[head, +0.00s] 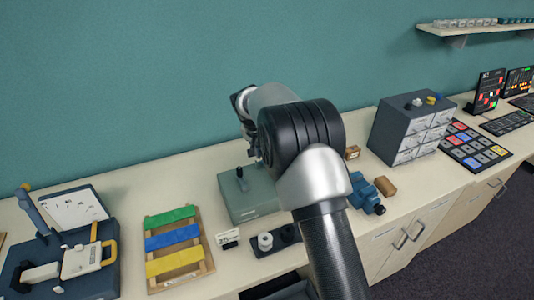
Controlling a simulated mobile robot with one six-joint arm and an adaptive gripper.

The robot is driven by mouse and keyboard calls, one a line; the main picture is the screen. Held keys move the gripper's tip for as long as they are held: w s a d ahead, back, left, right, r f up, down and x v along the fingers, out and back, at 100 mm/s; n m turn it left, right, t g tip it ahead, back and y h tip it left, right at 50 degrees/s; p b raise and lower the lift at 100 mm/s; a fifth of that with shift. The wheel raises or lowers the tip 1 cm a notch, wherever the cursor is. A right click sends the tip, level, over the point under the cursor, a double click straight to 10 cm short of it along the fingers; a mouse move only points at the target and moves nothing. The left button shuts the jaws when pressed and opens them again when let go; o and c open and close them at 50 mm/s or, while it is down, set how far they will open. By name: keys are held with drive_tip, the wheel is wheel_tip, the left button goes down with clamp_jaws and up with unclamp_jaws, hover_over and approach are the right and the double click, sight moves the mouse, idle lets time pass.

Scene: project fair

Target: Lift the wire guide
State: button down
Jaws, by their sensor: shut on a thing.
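A grey-green box device (250,199) stands on the white counter, left of my forearm. A short black knob (240,173) rises from its top. My gripper (254,152) points down over the back right of this device, mostly hidden behind my own wrist and arm. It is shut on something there. The wire guide cannot be made out clearly, as my arm covers the spot where the fingers meet the device. I cannot tell whether it is raised.
Left are a rack of green, blue and yellow strips (174,242) and a dark blue base with a lever (62,262). A dark tray with small round parts (276,239) lies in front. Right are a blue tool (366,190), a grey drawer cabinet (408,131) and a button panel (474,150).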

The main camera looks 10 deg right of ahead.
drive_tip(key=shift+w+a+r+p, duration=0.2)
drive_tip(key=shift+w+p, duration=0.15)
drive_tip(key=shift+w, duration=0.15)
drive_tip(key=shift+w+a+r+p, duration=0.2)
drive_tip(key=shift+w+p, duration=0.1)
drive_tip(key=shift+w, duration=0.15)
drive_tip(key=c, duration=2.3)
unclamp_jaws()
drive_tip(key=shift+w+a+f, duration=0.1)
drive_tip(key=shift+w+f, duration=0.2)
drive_tip(key=shift+w, duration=0.25)
drive_tip(key=shift+w+a+f, duration=0.1)
drive_tip(key=shift+w+f, duration=0.15)
drive_tip(key=shift+w, duration=0.25)
drive_tip(key=o, duration=0.4)
drive_tip(key=shift+s+r, duration=0.1)
drive_tip(key=shift+s, duration=0.3)
drive_tip(key=shift+o, duration=0.6)
drive_tip(key=shift+w+f, duration=0.25)
drive_tip(key=shift+w, duration=0.15)
drive_tip(key=shift+d+r, duration=0.1)
drive_tip(key=shift+r, duration=0.1)
drive_tip(key=shift+p, duration=0.3)
